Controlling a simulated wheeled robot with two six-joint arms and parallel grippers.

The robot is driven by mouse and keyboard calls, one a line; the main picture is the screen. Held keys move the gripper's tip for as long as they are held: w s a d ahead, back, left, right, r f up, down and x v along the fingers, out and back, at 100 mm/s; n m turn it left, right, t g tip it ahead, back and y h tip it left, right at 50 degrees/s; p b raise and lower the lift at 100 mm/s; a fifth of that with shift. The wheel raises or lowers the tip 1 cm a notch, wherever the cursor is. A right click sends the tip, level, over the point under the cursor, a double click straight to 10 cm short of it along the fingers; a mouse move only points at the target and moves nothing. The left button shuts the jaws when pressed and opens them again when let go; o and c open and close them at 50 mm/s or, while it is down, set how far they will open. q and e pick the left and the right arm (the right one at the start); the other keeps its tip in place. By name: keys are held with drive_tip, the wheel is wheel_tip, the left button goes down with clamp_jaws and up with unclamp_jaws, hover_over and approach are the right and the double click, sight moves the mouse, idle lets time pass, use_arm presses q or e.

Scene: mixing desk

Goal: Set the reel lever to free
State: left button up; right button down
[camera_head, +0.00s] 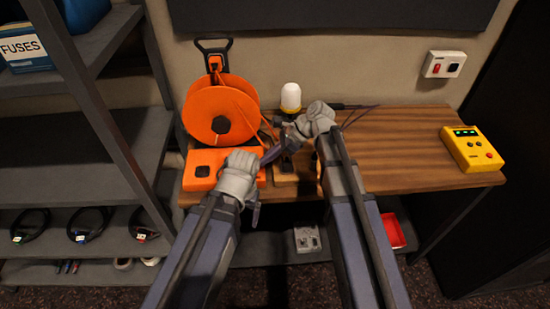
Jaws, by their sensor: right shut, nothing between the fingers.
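An orange cable reel (222,108) stands at the left of the wooden desk (410,150), behind an orange base box (203,168) with a dark patch on its top. A black frame handle (213,45) rises above the reel, with a small orange part below it. I cannot tell which part is the reel lever, or its setting. My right gripper (275,152) is shut and empty, pointing left and down right of the reel and box. My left gripper (256,208) is by the front of the box, mostly hidden by its wrist; its jaws are unclear.
A white-topped lamp or bottle (291,97) stands behind my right wrist. A yellow device (471,149) sits at the desk's right end. A grey shelf post (95,105) stands close on the left. The desk's right middle is clear.

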drive_tip(key=shift+b+x, duration=0.4)
drive_tip(key=shift+x, duration=0.65)
use_arm(q)
drive_tip(key=shift+f, duration=0.75)
use_arm(e)
drive_tip(key=shift+r, duration=0.1)
drive_tip(key=shift+a+r+p, duration=0.1)
drive_tip(key=shift+r+p, duration=0.1)
drive_tip(key=shift+p, duration=0.25)
use_arm(q)
drive_tip(key=shift+r+p, duration=0.3)
drive_tip(key=shift+r, duration=0.45)
use_arm(e)
drive_tip(key=shift+h, duration=0.4)
use_arm(q)
drive_tip(key=shift+r, duration=0.15)
use_arm(e)
drive_tip(key=shift+a, duration=0.1)
